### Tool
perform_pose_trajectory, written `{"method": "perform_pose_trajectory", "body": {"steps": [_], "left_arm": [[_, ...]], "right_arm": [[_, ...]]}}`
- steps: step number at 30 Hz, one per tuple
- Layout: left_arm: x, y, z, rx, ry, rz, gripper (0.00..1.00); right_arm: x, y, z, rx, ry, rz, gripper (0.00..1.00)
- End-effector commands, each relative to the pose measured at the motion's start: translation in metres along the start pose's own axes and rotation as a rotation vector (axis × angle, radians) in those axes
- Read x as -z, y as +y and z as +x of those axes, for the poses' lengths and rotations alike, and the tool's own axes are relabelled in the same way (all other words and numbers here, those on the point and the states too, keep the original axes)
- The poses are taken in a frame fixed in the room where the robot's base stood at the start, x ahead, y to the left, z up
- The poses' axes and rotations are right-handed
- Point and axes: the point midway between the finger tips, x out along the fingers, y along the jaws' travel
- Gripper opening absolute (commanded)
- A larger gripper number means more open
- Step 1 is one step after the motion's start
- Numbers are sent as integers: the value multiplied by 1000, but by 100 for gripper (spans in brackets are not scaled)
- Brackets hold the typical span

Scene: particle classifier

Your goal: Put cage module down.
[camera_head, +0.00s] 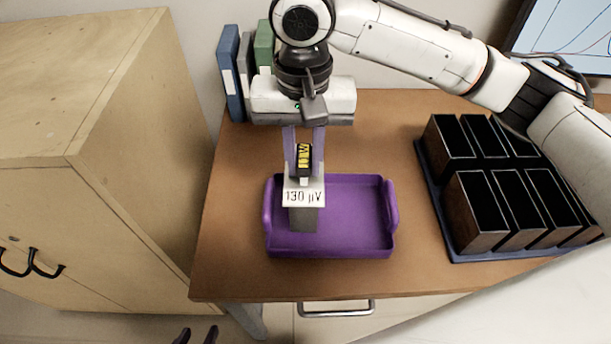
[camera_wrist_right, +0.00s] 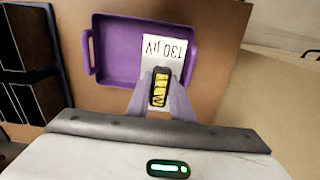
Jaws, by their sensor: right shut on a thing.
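The cage module (camera_head: 303,218) is a grey block with a white "130 µV" label and a yellow-and-black marked top. My right gripper (camera_head: 304,165) points down and is shut on its top. The module hangs upright over the left part of the purple tray (camera_head: 345,246); I cannot tell whether its bottom touches the tray floor. In the right wrist view the fingers (camera_wrist_right: 160,92) hold the module's top (camera_wrist_right: 160,88), with the label over the tray (camera_wrist_right: 95,70). Two dark tips of my left gripper (camera_head: 196,336) show apart at the bottom edge, away from the table.
The brown table (camera_head: 240,270) is clear around the tray. A blue rack (camera_head: 455,255) with several open dark boxes (camera_head: 475,205) stands right. Binders (camera_head: 230,75) stand at the back left. A wooden cabinet (camera_head: 80,210) is left of the table.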

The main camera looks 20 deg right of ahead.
Motion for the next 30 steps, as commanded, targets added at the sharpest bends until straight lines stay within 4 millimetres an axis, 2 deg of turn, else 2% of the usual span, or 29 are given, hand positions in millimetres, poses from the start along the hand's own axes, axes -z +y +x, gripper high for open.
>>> {"method": "perform_pose_trajectory", "body": {"steps": [3,8,24,25,28,30], "left_arm": [[0,1,2,-2,2,2,39],[2,2,2,-3,9,3,39],[12,1,0,-2,18,4,39],[10,0,0,-1,17,3,39],[7,-1,2,1,11,3,39],[4,-2,2,2,7,2,39]], "right_arm": [[-1,0,22,-1,-2,-1,0],[0,0,41,0,0,-2,0],[0,0,48,2,0,-1,0],[0,0,50,1,-1,-1,23],[0,0,50,1,0,-1,39],[0,0,50,1,0,-1,39]]}}
